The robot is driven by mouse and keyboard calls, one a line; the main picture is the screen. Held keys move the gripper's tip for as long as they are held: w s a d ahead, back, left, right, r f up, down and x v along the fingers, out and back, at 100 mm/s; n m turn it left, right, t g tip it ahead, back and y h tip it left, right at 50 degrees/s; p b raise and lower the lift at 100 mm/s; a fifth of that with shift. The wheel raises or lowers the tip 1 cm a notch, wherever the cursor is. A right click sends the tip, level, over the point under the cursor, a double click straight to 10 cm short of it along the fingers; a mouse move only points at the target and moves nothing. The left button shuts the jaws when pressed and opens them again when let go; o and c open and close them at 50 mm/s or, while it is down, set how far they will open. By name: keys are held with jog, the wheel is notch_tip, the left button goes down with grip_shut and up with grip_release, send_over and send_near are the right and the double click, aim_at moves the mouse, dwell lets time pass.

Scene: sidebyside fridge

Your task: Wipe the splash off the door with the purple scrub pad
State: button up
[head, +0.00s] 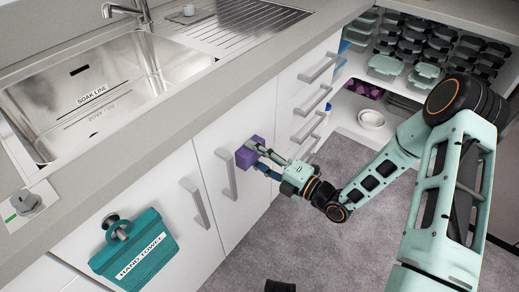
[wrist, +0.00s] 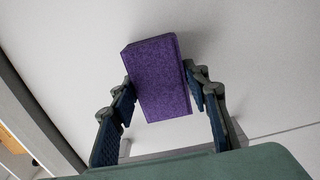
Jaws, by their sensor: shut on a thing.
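The purple scrub pad (head: 247,154) is held in my gripper (head: 262,162), up against or very close to the white cabinet door (head: 210,138) under the counter. In the wrist view the pad (wrist: 158,80) sits between the two fingers of my gripper (wrist: 160,95), slightly tilted, with the pale door (wrist: 255,60) behind it. I cannot tell whether the pad touches the door. No splash shows clearly in either view; it may be hidden behind the pad.
The door's bar handle (head: 226,172) is just below the pad, and another handle (head: 195,202) is to the left. Drawer handles (head: 312,100) stick out to the right. The grey floor (head: 300,240) in front is mostly clear.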

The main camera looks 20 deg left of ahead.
jog(key=shift+s+a+r, duration=0.15)
jog(key=shift+s+a, duration=0.2)
jog(key=shift+a, duration=0.05)
jog(key=shift+w+p+v, duration=0.2)
jog(key=shift+p+v, duration=0.55)
jog(key=shift+v, duration=2.35)
jog(key=shift+d, duration=0.1)
jog(key=v, duration=0.3)
jog(key=shift+p, duration=0.3)
jog(key=shift+w, duration=0.1)
jog(key=shift+p+x, duration=0.55)
jog(key=shift+x, duration=2.8)
